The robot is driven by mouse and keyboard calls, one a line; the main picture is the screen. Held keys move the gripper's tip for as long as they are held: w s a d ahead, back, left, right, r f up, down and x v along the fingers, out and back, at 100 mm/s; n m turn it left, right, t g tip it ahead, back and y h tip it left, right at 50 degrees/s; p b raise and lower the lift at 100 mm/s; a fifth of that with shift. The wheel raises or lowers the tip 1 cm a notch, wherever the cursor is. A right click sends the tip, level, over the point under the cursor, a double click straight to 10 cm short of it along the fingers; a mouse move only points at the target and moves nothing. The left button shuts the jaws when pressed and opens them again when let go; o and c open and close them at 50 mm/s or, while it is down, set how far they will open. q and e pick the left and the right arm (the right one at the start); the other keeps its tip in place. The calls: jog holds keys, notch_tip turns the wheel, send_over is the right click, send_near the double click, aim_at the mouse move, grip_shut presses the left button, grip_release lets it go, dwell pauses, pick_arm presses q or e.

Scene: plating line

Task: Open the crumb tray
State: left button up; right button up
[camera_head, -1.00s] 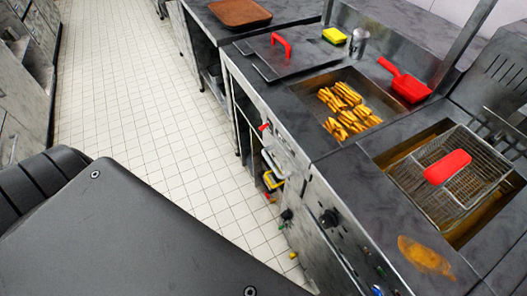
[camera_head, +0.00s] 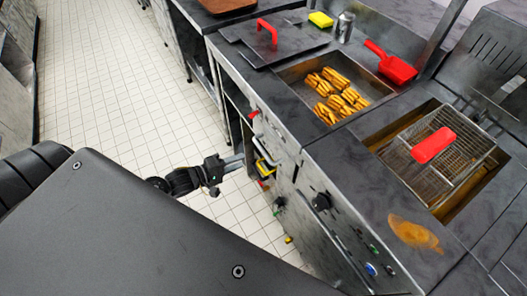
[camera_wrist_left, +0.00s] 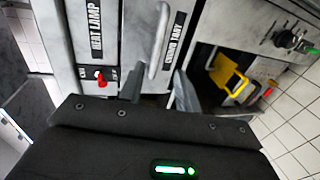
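The crumb tray front (camera_wrist_left: 178,42) is a grey panel with a "CRUMB TRAY" label in the left wrist view. Its pale bar handle (camera_wrist_left: 161,38) stands beside the label. The tray looks closed. In the head view the handle (camera_head: 264,149) shows on the counter's front. My left gripper (camera_head: 240,160) reaches toward this front from the left. In the left wrist view its two fingers (camera_wrist_left: 158,88) are spread, with the handle's near end between and beyond them. Nothing is held; contact with the handle cannot be told. My right gripper is not in view.
A "HEAT LAMP" panel (camera_wrist_left: 93,30) with a red switch (camera_wrist_left: 100,78) is beside the tray. A yellow-handled item (camera_wrist_left: 230,78) sits in an opening on the other side. The fryer basket (camera_head: 440,165) and fries (camera_head: 338,95) are on top. The tiled floor (camera_head: 110,90) is clear.

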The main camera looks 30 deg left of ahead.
aim_at(263, 151)
pick_arm(q)
jog(key=x, duration=1)
jog(key=shift+w+d+r, duration=0.1)
jog(key=shift+w+d, duration=0.15)
jog(key=shift+w, duration=0.1)
grip_shut()
